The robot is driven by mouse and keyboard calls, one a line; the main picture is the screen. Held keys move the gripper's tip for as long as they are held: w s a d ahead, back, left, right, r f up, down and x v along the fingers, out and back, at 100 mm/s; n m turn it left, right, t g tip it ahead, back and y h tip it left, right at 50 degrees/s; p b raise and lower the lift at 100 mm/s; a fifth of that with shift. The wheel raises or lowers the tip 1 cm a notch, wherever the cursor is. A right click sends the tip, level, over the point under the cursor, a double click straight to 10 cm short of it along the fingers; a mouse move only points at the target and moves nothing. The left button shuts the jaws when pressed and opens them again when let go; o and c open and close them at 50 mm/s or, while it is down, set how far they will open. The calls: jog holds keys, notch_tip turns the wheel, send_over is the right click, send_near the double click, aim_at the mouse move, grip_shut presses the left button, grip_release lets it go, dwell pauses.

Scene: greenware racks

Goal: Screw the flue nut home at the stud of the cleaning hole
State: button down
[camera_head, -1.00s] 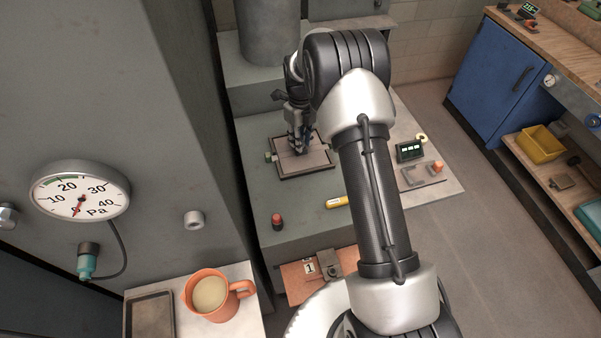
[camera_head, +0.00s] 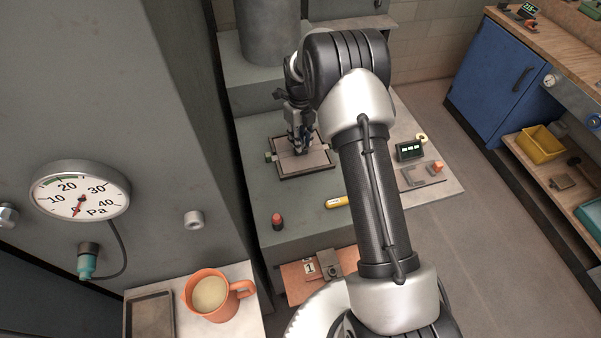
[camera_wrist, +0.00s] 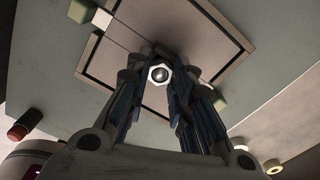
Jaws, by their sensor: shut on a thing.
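The cleaning hole cover (camera_head: 318,160) is a square grey plate in a dark frame on the flat top of the grey bench. My gripper (camera_head: 299,151) points down over the middle of this plate. In the wrist view the plate (camera_wrist: 215,35) fills the top, and the pale hexagonal flue nut (camera_wrist: 152,74) sits between my fingertips (camera_wrist: 160,80). The fingers are shut on the nut. A dark round stud end (camera_wrist: 161,74) shows in the nut's centre. How far the nut is from the plate cannot be told. In the head view my fingers hide the nut.
A display box (camera_head: 409,151) is to the right. The flue pipe (camera_head: 268,30) rises behind. An orange mug (camera_head: 212,293) is at front left.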

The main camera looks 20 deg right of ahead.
dwell(0.3)
jog(key=c, duration=1.3)
grip_release()
jog(key=shift+c, duration=0.2)
jog(key=c, duration=0.3)
jog(key=n, duration=0.4)
jog(key=shift+n, duration=0.3)
jog(key=n, duration=0.7)
grip_shut()
